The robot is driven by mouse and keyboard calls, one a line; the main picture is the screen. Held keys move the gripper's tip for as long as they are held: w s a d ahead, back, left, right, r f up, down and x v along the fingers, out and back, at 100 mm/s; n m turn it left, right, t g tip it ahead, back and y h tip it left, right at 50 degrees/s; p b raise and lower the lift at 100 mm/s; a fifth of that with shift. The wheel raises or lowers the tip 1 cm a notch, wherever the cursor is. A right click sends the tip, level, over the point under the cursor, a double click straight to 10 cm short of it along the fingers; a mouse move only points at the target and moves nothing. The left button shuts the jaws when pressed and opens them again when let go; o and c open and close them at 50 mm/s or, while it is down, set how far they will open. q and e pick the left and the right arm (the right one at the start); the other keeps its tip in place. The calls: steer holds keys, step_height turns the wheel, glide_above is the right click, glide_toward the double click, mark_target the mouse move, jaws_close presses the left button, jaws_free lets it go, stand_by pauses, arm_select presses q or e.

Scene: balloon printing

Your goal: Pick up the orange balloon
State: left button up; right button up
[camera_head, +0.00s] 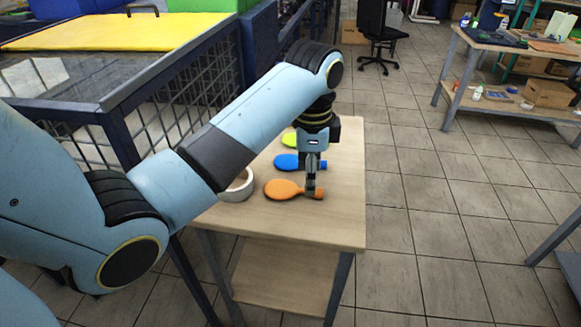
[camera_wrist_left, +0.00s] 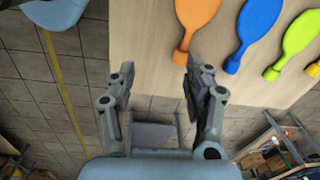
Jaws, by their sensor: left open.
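The orange balloon (camera_head: 283,189) lies flat on the wooden table, its round part to the left and its neck to the right. My left gripper (camera_head: 312,188) points down at the neck end in the head view. In the left wrist view, the orange balloon (camera_wrist_left: 195,14) is at the top, and its neck end is close to the right finger. My left gripper (camera_wrist_left: 158,72) is open there, with nothing between its fingers. Whether a finger touches the neck, I cannot tell. My right gripper is in neither view.
A blue balloon (camera_head: 287,161) and a green balloon (camera_head: 290,139) lie behind the orange one on the table (camera_head: 285,222). A white ring (camera_head: 238,187) sits at the table's left, partly behind my arm. A mesh-sided frame (camera_head: 190,105) stands left of the table.

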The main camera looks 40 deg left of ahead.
arm_select(q)
steer(key=w+r+m, duration=0.1)
steer(key=w+r, duration=0.1)
steer(key=w, duration=0.2)
steer(key=m, duration=0.1)
glide_above(317, 189)
steer(key=shift+g, duration=0.4)
steer(key=f, duration=0.5)
steer(key=shift+s+d+f, duration=0.1)
steer(key=shift+d, duration=0.3)
steer(key=f, duration=0.5)
steer(key=shift+a+f, duration=0.3)
steer(key=shift+a, duration=0.1)
steer(key=c, duration=0.8)
